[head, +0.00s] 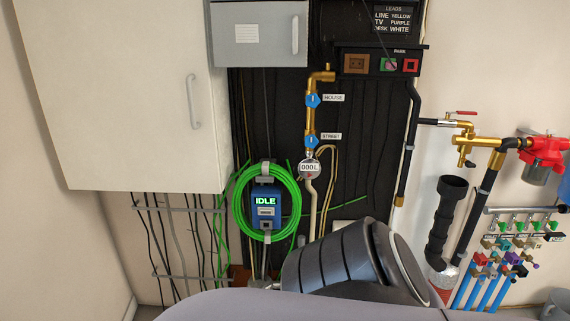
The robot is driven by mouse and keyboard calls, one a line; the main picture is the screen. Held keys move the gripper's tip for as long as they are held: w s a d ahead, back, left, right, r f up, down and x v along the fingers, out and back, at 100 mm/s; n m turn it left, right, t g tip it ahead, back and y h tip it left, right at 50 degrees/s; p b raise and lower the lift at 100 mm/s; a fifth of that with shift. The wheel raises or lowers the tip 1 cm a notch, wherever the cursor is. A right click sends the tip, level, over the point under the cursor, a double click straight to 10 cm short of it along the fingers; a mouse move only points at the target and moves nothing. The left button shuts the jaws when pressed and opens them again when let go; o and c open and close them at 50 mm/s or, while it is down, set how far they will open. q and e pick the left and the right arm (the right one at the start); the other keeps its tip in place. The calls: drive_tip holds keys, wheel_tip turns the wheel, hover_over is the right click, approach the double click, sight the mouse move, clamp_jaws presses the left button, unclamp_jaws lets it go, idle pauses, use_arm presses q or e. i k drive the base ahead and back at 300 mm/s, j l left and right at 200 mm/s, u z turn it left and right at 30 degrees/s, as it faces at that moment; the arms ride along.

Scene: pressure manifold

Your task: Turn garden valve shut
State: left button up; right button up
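No label that I can read says garden. At the right, a brass tap (463,139) with a red lever (462,113) comes off a black pipe on the wall. Lower right is a manifold (525,210) with several small green handles and small labels too small to read. Below it are several coloured handles (500,258) on blue pipes. On the brass pipe in the middle are two blue valve handles, one labelled HOUSE (312,100) and one labelled STREET (311,141). Neither of my grippers is in view.
A round meter (309,168) sits under the STREET valve. A blue box reading IDLE (265,205) hangs inside a coiled green hose (291,205). A white cabinet (120,100) fills the left. A red fitting (545,152) is at the far right. Dark and grey body parts cover the bottom middle.

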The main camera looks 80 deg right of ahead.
sight(519, 224)
drive_tip(key=z, duration=4.25)
drive_tip(key=i+l+u, duration=0.1)
drive_tip(key=i+l, duration=0.25)
drive_tip(key=i+l+u, duration=0.15)
drive_tip(key=i+l, duration=0.2)
drive_tip(key=i+l+u, duration=0.1)
drive_tip(key=i+l, duration=0.2)
drive_tip(key=i+l+u, duration=0.15)
drive_tip(key=i+l, duration=0.15)
drive_tip(key=l, duration=0.25)
drive_tip(key=i+l+u, duration=0.1)
drive_tip(key=i+l, duration=0.15)
drive_tip(key=l, duration=0.2)
